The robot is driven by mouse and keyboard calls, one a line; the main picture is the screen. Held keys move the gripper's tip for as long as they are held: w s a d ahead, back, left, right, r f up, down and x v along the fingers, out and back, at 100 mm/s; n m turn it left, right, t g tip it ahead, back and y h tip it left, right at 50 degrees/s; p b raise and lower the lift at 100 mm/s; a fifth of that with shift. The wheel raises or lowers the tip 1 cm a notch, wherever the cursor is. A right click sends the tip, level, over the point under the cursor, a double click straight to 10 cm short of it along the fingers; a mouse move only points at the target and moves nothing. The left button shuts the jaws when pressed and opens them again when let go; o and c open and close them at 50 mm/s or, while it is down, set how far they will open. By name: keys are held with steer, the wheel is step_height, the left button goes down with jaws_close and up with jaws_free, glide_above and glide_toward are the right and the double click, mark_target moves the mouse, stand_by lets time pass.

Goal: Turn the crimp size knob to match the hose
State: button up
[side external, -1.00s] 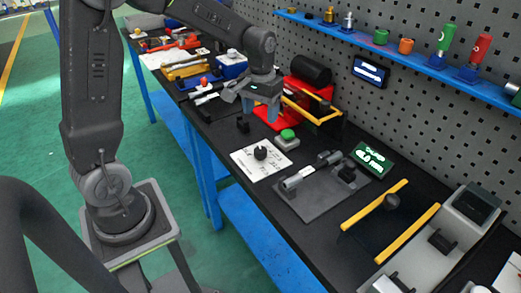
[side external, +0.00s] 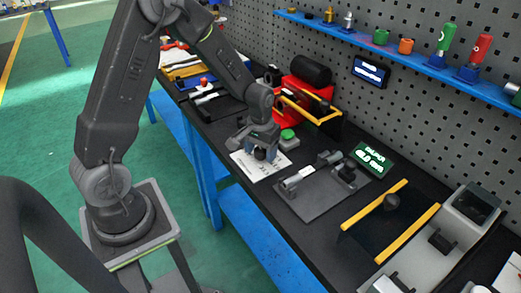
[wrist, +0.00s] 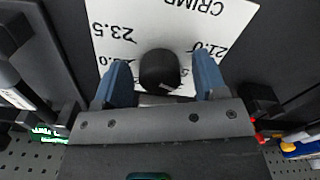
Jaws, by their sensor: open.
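The black crimp size knob (wrist: 160,70) stands on a white label sheet (wrist: 120,18) with the word CRIMP and printed sizes, among them 23.5. The knob (side external: 260,154) and sheet (side external: 244,161) also show in the side view, partly hidden by my gripper. My gripper (side external: 264,149) is open at the knob. In the wrist view its two blue fingers (wrist: 160,82) stand one on each side of the knob with a gap on both sides. A hose piece seems to lie in a clamp fixture (side external: 292,183) on a grey plate; a caliper display (side external: 372,159) behind it glows, its digits blurred.
A green button (side external: 288,134) on a grey box stands close to the right of my gripper. A red machine (side external: 300,92) with yellow handles stands behind. Yellow rails (side external: 374,205) lie to the right, and a blue shelf (side external: 400,57) runs along the pegboard.

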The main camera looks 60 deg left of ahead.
steer(key=c, duration=0.9)
steer(key=shift+m, duration=0.5)
steer(key=m, duration=0.3)
steer(key=shift+m, duration=2.4)
steer(key=o, duration=0.9)
